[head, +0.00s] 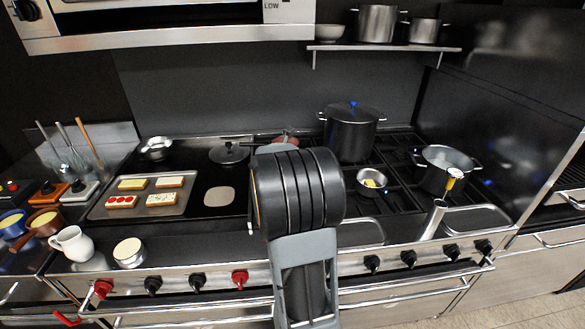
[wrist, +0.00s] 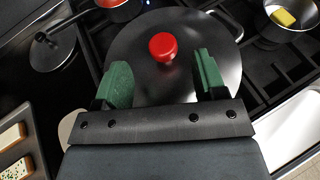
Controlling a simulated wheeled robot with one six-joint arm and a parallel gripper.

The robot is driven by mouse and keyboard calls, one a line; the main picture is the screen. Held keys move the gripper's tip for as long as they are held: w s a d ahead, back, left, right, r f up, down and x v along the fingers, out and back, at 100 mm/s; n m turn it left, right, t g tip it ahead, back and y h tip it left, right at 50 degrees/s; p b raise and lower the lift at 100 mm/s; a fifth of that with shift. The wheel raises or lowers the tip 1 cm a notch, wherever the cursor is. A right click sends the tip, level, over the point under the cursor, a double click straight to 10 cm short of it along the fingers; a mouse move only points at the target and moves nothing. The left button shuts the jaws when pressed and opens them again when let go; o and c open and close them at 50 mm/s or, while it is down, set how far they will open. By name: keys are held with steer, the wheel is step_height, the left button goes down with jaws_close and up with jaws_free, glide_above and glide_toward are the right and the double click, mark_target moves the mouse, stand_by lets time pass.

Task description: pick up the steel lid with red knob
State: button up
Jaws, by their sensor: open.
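The lid with a red knob (wrist: 163,46) shows in the wrist view, wide, round and dark grey. A side handle at its right edge suggests it sits on a pot. My gripper (wrist: 164,76) is open above the lid, its two green fingers apart. The knob lies between the fingers' lines, slightly beyond their tips in the picture. No contact with the knob shows. The lid's near part is hidden by my gripper. In the head view my arm hides the lid and the fingers.
A lid with a black knob (head: 229,152) lies on the stove to the left. A tall dark pot with a blue knob (head: 350,130) stands behind to the right. A small pan with something yellow (head: 371,183) is at right. A tray of toasts (head: 120,206) lies at left.

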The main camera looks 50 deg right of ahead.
steer(key=shift+p+x, duration=0.75)
steer(key=shift+x, duration=1.9)
steer(key=shift+s+f, duration=0.1)
steer(key=shift+s, duration=0.05)
steer(key=c, duration=1.2)
